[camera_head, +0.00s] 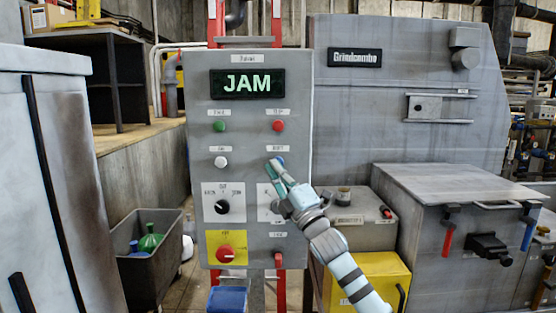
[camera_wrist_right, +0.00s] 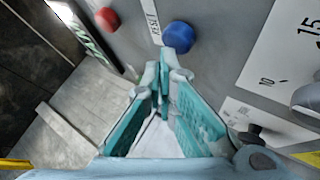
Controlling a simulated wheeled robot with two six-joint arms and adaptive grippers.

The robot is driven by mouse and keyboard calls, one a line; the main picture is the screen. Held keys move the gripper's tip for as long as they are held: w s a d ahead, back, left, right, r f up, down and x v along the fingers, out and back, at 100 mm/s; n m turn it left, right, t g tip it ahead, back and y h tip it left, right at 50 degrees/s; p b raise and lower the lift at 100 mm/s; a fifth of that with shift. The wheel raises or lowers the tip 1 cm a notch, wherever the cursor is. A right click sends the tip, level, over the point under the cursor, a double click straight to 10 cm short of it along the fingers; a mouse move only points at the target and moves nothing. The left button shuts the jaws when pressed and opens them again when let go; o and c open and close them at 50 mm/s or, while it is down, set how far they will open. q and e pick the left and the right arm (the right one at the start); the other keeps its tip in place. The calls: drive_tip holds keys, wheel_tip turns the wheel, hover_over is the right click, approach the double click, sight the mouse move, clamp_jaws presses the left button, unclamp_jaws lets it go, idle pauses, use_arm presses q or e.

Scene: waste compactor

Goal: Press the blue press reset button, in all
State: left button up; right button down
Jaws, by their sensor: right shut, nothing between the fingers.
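The blue button (camera_head: 281,161) sits on the right side of the grey control panel (camera_head: 200,95), below the red button. In the head view my right gripper (camera_head: 271,164) covers part of it. In the right wrist view the round blue button (camera_wrist_right: 178,36) shows just beyond the fingertips. My right gripper (camera_wrist_right: 167,58) is shut and empty, its tips very close to the button's lower left edge. I cannot tell whether they touch it. The panel's display (camera_head: 247,83) reads JAM. My left gripper is not in view.
A red button (camera_head: 278,127) is above the blue one, and green (camera_head: 219,127) and white (camera_head: 221,162) buttons are to the left. A black rotary knob (camera_head: 223,207) and a red emergency knob (camera_head: 225,254) are lower. A grey bin (camera_head: 150,270) with bottles stands left of the panel.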

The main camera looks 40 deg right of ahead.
drive_tip(key=shift+w+d+p, duration=0.3)
drive_tip(key=shift+w+p, duration=0.1)
drive_tip(key=shift+p, duration=0.8)
idle(1.2)
drive_tip(key=s+a+b, duration=0.1)
drive_tip(key=b, duration=0.3)
drive_tip(key=shift+s, duration=0.2)
idle(0.5)
drive_tip(key=shift+f, duration=0.1)
